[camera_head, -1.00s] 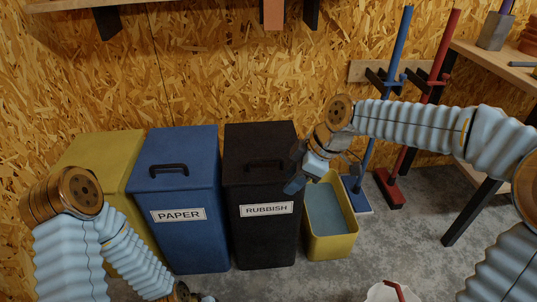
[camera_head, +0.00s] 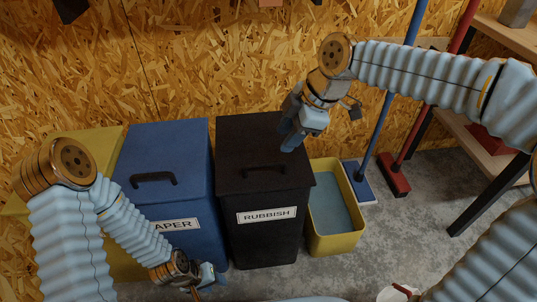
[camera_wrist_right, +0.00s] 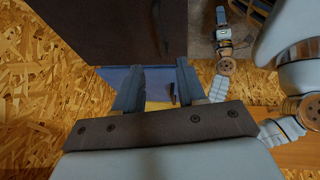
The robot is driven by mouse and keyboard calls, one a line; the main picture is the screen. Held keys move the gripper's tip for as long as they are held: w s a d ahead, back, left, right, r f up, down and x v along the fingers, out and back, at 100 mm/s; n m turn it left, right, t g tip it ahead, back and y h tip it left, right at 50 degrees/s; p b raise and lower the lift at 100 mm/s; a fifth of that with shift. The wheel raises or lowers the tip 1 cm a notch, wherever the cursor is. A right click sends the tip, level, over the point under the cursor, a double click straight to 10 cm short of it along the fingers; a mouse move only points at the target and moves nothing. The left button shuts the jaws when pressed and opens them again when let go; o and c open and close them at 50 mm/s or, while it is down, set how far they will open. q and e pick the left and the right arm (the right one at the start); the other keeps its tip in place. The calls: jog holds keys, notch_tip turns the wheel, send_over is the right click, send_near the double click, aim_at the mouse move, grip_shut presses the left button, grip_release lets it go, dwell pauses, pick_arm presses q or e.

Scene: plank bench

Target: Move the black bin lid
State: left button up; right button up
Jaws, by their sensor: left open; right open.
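The black bin lid (camera_head: 240,150) sits on the black bin labelled RUBBISH (camera_head: 270,240), with a dark handle (camera_head: 264,170) near its front. My right gripper (camera_head: 291,140) is open and empty, over or beside the lid's far right corner; I cannot tell the exact gap. In the right wrist view, my open fingers (camera_wrist_right: 158,88) point toward a dark surface (camera_wrist_right: 105,30), likely the lid or bin. My left gripper (camera_head: 208,282) is low in front of the blue bin, open, partly cut off by my arm.
A blue PAPER bin (camera_head: 165,150) stands left of the black bin, with a yellow bin (camera_head: 95,145) beyond it. A yellow tub (camera_head: 338,242) stands close on the right. A blue broom (camera_head: 362,188) and a red one (camera_head: 393,178) lean behind.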

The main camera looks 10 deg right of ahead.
aim_at(266, 163)
jog(key=b+x, duration=0.1)
jog(key=x, duration=0.9)
jog(key=shift+f, duration=0.15)
grip_shut()
